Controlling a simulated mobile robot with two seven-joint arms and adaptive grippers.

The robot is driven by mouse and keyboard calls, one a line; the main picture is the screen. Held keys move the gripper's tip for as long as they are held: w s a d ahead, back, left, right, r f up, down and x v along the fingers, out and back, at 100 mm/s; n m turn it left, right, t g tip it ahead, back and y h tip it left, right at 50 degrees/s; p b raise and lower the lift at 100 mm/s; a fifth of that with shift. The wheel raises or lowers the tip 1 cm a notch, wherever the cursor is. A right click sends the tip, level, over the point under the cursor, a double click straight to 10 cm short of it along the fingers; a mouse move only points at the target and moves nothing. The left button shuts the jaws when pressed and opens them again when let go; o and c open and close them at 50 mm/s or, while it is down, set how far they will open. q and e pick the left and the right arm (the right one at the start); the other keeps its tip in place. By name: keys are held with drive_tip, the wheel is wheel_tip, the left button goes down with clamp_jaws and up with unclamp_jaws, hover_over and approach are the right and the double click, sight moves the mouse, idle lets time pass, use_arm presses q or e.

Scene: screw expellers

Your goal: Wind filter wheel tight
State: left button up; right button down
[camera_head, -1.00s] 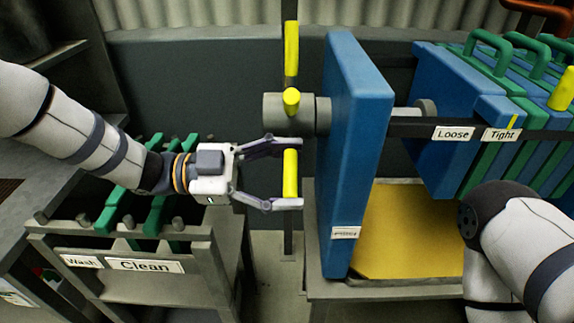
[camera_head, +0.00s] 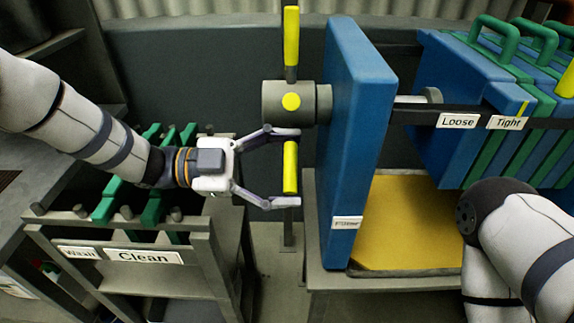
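The filter wheel has a grey hub (camera_head: 275,102) on the left of a blue press plate (camera_head: 352,140). Yellow handles stick out from it: an upper one (camera_head: 291,35), one pointing toward me (camera_head: 291,101) and a lower one (camera_head: 290,167). My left gripper (camera_head: 286,166) is open, its fingers above and below the lower handle, which shows between them. I cannot tell whether they touch it. My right arm comes in at the lower right; its gripper is not in view. "Loose" (camera_head: 458,121) and "Tight" (camera_head: 505,123) labels sit on the dark rail (camera_head: 420,117).
Blue and green filter plates (camera_head: 500,110) with green handles hang at the right. A yellow tray (camera_head: 410,225) lies below the gap. A rack (camera_head: 205,255) labelled "Wash" and "Clean" stands at the lower left, holding green-handled pieces, beneath my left arm.

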use_arm(q)
drive_tip(key=a, duration=0.7)
drive_tip(key=shift+a, duration=0.25)
